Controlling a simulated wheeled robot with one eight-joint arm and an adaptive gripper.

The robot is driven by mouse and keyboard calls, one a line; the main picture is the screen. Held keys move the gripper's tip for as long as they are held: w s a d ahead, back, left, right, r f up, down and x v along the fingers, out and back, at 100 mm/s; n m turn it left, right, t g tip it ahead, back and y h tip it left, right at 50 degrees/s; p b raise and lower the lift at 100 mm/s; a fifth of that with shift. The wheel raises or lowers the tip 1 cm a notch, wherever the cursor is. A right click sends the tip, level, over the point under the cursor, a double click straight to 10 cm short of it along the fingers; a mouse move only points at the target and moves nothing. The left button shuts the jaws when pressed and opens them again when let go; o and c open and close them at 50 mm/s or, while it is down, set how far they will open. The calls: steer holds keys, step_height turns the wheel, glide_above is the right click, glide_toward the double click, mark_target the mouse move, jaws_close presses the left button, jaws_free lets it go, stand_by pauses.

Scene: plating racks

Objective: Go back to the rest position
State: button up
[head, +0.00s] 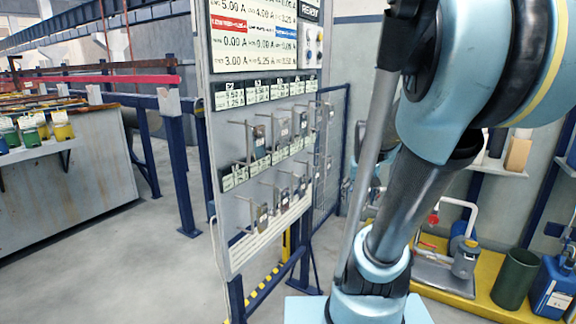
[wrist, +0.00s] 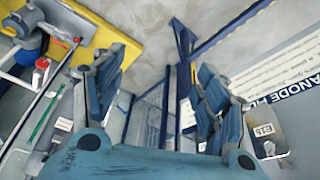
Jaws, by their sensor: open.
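In the wrist view, my gripper (wrist: 160,76) has its two blue fingers spread apart. Nothing is between them, only the grey floor and blue frame bars beyond. The gripper is not seen in the head view, where my arm fills the right side. A grey panel (head: 222,160) stands left of my arm. It bears labels and rows of pegs with small metal tags (head: 259,140) hanging from them. In the wrist view, part of a labelled board (wrist: 290,75) and a tag marked like "E15" (wrist: 267,134) are to the right of the fingers.
A yellow platform (head: 488,301) with a pump-like device (head: 466,258), a dark green bin (head: 515,279) and a blue canister (head: 552,287) is at the right. A grey tank (head: 70,183) is at the left. Floor (head: 150,260) between tank and panel is clear.

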steer(key=s+a+f, duration=0.2)
steer(key=s+f, duration=0.1)
steer(key=s, duration=0.4)
steer(key=s+a+f+n+g, duration=0.1)
steer(key=s+a+f, duration=0.1)
steer(key=s, duration=0.5)
steer(key=shift+s+a+f, duration=0.25)
steer(key=shift+a+f, duration=0.05)
steer(key=shift+f, duration=0.15)
steer(key=shift+w+f+g, duration=0.2)
steer(key=shift+w+g, duration=0.1)
steer(key=shift+w, duration=0.2)
stand_by(1.6)
